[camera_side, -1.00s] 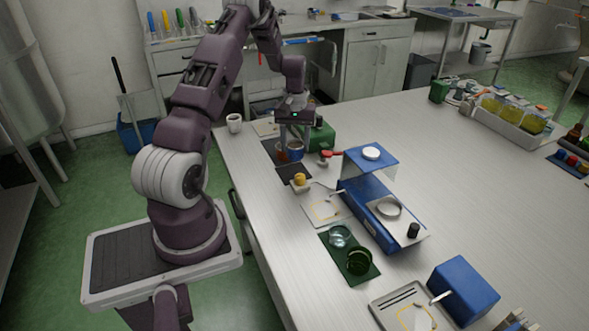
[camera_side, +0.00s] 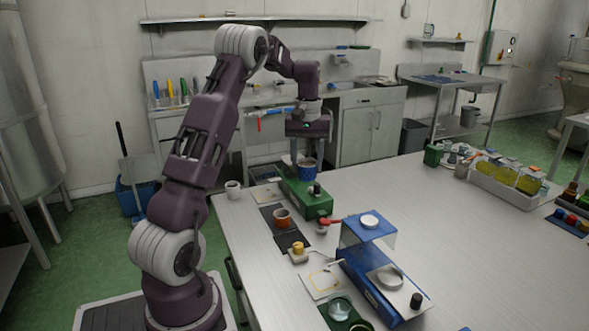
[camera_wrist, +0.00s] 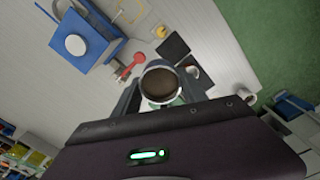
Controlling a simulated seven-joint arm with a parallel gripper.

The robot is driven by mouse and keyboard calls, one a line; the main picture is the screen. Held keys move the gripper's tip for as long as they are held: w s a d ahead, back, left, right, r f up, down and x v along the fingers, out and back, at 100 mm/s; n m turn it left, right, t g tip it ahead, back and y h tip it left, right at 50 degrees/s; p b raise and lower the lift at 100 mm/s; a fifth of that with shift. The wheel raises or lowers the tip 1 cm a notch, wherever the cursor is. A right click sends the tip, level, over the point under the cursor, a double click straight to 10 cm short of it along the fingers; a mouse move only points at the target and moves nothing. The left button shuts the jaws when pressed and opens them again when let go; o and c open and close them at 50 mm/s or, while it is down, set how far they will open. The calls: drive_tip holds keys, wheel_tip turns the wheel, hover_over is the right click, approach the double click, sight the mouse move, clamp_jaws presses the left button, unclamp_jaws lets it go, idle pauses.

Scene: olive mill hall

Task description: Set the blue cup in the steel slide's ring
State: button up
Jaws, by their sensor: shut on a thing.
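My gripper (camera_side: 307,160) is shut on the blue cup (camera_side: 306,172), held upright above the green box at the table's back left. In the wrist view the cup (camera_wrist: 161,98) shows from above, between the fingers, with dark contents or a dark inside. The steel slide (camera_side: 402,292) extends from the low front part of the blue device, with a pale ring (camera_side: 390,276) on it and a black knob at its end. No cup stands in the ring. The gripper is well behind and left of it. The wrist view does not clearly show the slide.
An orange cup (camera_side: 282,218) stands on a dark mat. The green box (camera_side: 308,201) with a black knob is below the held cup. A red-handled item (camera_side: 327,221) and the blue device's raised top (camera_side: 368,230) stand between cup and ring.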

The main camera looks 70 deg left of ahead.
drive_tip(key=w+d, duration=0.4)
drive_tip(key=d, duration=0.5)
drive_tip(key=w+d, duration=0.3)
drive_tip(key=d, duration=0.6)
drive_tip(key=w+d, duration=0.4)
drive_tip(key=d, duration=0.5)
drive_tip(key=shift+s+a+f, duration=0.1)
drive_tip(key=shift+a+f, duration=0.05)
drive_tip(key=shift+f, duration=3.65)
drive_tip(key=shift+a+f, duration=0.15)
drive_tip(key=shift+f, duration=3.65)
drive_tip(key=shift+f, duration=0.2)
drive_tip(key=shift+f, duration=0.2)
drive_tip(key=shift+f, duration=0.1)
drive_tip(key=shift+f, duration=0.6)
